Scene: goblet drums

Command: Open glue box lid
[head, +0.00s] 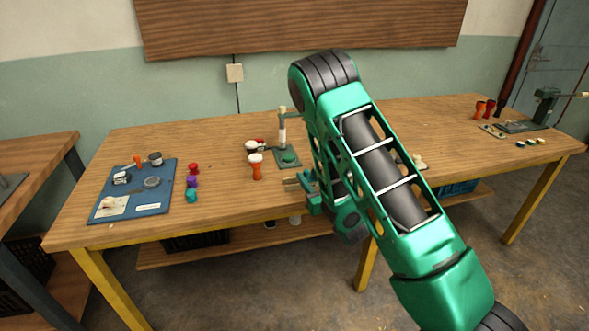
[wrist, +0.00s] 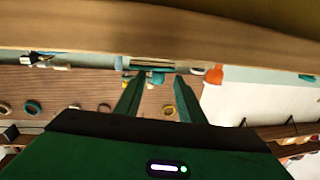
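I cannot clearly pick out a glue box or its lid in either view; it may be among the small items or hidden behind my arm. A small dark box with a pale top (head: 122,178) and a round grey tin (head: 152,182) sit on the blue board (head: 150,200) at the left of the workbench.
An orange goblet drum (head: 256,167) and a green press (head: 286,152) stand close behind my gripper. Small coloured drums (head: 192,183) stand beside the board. Another press (head: 540,110) is at the far right.

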